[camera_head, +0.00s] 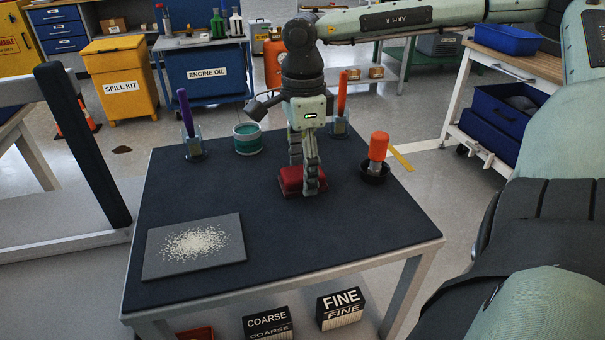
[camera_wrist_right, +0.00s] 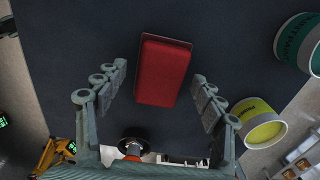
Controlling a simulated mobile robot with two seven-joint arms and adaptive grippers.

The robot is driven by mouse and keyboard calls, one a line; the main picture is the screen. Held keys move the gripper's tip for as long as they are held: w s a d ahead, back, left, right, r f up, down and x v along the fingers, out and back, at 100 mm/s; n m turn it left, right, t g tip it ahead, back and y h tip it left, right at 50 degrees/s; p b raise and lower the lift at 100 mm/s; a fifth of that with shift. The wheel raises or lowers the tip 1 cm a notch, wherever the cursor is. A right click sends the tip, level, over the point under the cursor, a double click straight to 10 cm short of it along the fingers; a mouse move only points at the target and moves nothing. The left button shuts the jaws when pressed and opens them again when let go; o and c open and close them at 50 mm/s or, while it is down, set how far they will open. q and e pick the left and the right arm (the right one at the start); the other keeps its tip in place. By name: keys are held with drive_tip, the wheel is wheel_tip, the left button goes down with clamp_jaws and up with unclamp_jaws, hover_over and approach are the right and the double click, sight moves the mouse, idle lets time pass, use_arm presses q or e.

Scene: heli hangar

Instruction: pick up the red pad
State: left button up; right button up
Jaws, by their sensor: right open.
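The red pad (camera_head: 289,181) lies on the dark table top (camera_head: 330,245), partly hidden behind my gripper in the head view. In the right wrist view the red pad (camera_wrist_right: 163,72) shows as a whole rounded block, slightly tilted, between the two fingers. My right gripper (camera_head: 311,188) points down over the pad. Its fingers (camera_wrist_right: 160,78) are open, one on each side of the pad with gaps between in the wrist view. I cannot tell whether they touch the table. My left gripper is not in view.
An orange-handled tool (camera_head: 378,147) stands in a black cup right of the pad. A green tin (camera_head: 247,139), a purple-handled tool (camera_head: 186,112) and a red-handled tool (camera_head: 342,95) stand farther back. A grey board with pale grains (camera_head: 160,263) lies front left. The front right is clear.

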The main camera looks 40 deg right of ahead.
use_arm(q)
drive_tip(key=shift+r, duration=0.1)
use_arm(e)
drive_tip(key=c, duration=0.5)
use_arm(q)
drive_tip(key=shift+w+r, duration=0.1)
use_arm(e)
drive_tip(key=c, duration=0.7)
wheel_tip(320, 180, up, 15)
use_arm(q)
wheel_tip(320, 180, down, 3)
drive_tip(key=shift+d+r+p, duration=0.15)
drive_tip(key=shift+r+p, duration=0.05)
drive_tip(key=shift+p, duration=0.3)
use_arm(e)
wheel_tip(320, 180, up, 13)
hover_over(303, 171)
drive_tip(key=shift+a, duration=0.1)
